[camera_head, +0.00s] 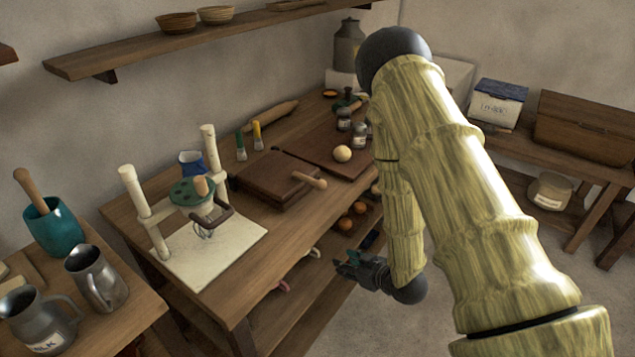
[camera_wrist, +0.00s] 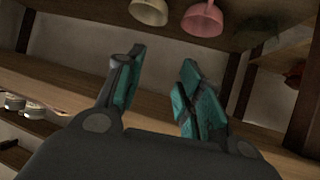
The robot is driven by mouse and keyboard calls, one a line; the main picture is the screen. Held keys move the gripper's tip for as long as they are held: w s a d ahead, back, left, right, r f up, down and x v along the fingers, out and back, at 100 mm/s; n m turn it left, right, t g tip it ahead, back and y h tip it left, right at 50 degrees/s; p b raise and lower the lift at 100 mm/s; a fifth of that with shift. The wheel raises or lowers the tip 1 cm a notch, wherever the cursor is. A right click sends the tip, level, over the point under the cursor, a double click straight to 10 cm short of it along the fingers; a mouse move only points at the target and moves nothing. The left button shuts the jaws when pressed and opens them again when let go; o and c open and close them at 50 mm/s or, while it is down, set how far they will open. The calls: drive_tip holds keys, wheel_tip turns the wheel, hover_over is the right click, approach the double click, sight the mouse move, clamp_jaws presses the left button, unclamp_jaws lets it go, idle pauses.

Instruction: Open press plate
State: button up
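The press appears to be the dark brown wooden block (camera_head: 268,181) on the long table, with its upper plate lying flat and closed. A light wooden handle (camera_head: 310,180) sticks out from its right side. My gripper (camera_head: 346,264) is in front of the table, low beside its front edge and apart from the press. In the wrist view my gripper (camera_wrist: 163,62) has its two teal-padded fingers spread with nothing between them. The press is not recognisable in the wrist view.
A white stand with a green-topped mixer (camera_head: 192,192) stands left of the press. A dark board (camera_head: 325,147) with a pale ball (camera_head: 342,153) lies behind right. A pink cup (camera_wrist: 203,19) and a cream cup (camera_wrist: 149,11) show near my fingers. Open floor lies right.

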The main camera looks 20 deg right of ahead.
drive_tip(key=w+r+n+y, duration=0.1)
drive_tip(key=w+r, duration=0.1)
drive_tip(key=r, duration=0.1)
drive_tip(key=w+r+t+y, duration=0.1)
drive_tip(key=w+r, duration=0.1)
drive_tip(key=r, duration=0.2)
drive_tip(key=w+d+r+n+t+y, duration=0.1)
drive_tip(key=w+r, duration=0.1)
drive_tip(key=r, duration=0.1)
drive_tip(key=shift+r+n, duration=0.15)
drive_tip(key=shift+n, duration=0.15)
drive_tip(key=n+t+y, duration=0.1)
drive_tip(key=n+y, duration=0.1)
drive_tip(key=y, duration=0.2)
approach(314, 180)
drive_tip(key=p+x, duration=0.1)
drive_tip(key=x, duration=0.5)
drive_tip(key=f+p+x, duration=0.1)
drive_tip(key=x, duration=0.3)
drive_tip(key=shift+p, duration=0.3)
clamp_jaws()
